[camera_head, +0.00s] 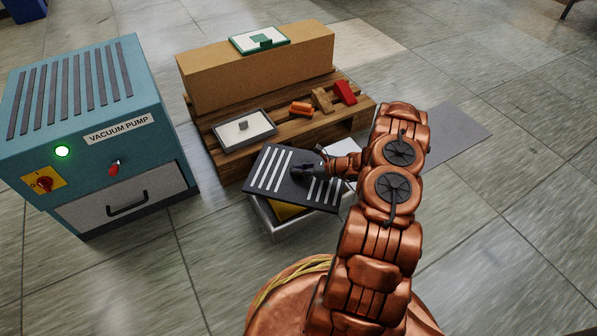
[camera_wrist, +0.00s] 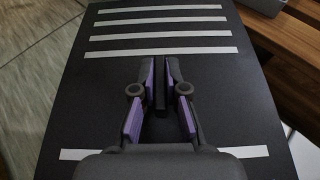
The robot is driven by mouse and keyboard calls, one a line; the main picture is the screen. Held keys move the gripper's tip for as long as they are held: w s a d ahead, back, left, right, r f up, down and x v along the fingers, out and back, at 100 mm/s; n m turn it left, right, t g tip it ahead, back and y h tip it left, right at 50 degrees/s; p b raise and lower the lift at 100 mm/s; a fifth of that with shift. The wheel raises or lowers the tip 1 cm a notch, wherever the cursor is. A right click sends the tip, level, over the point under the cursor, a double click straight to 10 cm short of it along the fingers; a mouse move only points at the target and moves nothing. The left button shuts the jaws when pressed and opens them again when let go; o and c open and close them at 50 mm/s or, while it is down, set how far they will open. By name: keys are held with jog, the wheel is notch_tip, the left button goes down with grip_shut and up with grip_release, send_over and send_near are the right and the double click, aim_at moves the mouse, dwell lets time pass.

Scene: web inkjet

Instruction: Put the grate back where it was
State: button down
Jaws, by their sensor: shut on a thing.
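The grate (camera_head: 268,178) is a black plate with several pale slots. It sits over a grey-white open box (camera_head: 268,222) on the floor, slightly askew to it, and covers much of the opening; I cannot tell if they touch. Something yellow (camera_head: 285,211) shows inside the box below the grate's front edge. My gripper (camera_head: 302,171) is at the middle of the grate. In the wrist view my gripper (camera_wrist: 160,85) is shut on a thin black upright grip of the grate (camera_wrist: 110,75), with slots ahead of and behind the fingers.
A teal vacuum pump cabinet (camera_head: 150,105) with a drawer stands at left. Behind the box is a wooden pallet (camera_head: 290,125) bearing a cardboard box (camera_head: 255,70), a grey tray (camera_head: 218,134) and small orange and red parts. A grey mat (camera_head: 455,135) lies right of my arm. Front floor is clear.

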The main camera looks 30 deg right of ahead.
jog(key=shift+f, duration=0.55)
jog(key=c, duration=1.2)
grip_release()
jog(key=shift+r, duration=0.1)
